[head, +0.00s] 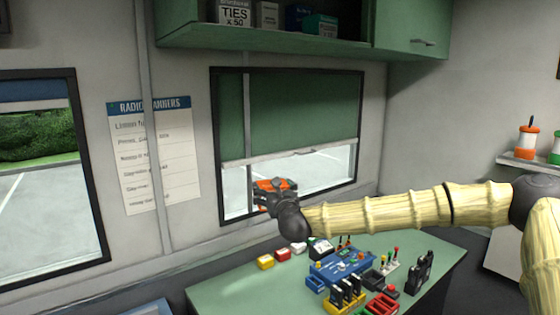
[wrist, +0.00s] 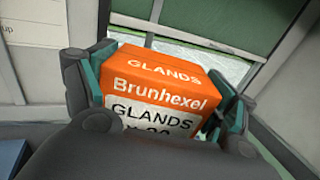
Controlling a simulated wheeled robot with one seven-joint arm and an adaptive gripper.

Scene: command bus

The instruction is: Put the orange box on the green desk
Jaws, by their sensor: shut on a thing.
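The orange box (head: 285,184), lettered "GLANDS" and "Brunhexel" in the wrist view (wrist: 158,88), is held between the fingers of my gripper (head: 272,192). The teal finger pads press on its left and right sides in the wrist view, and part of its lower front is hidden by my gripper. The box is up in the air in front of the window, above the back left part of the green desk (head: 225,296). In the head view my gripper hides part of it.
A green overhead cabinet (head: 408,30) and window (head: 290,140) are behind.

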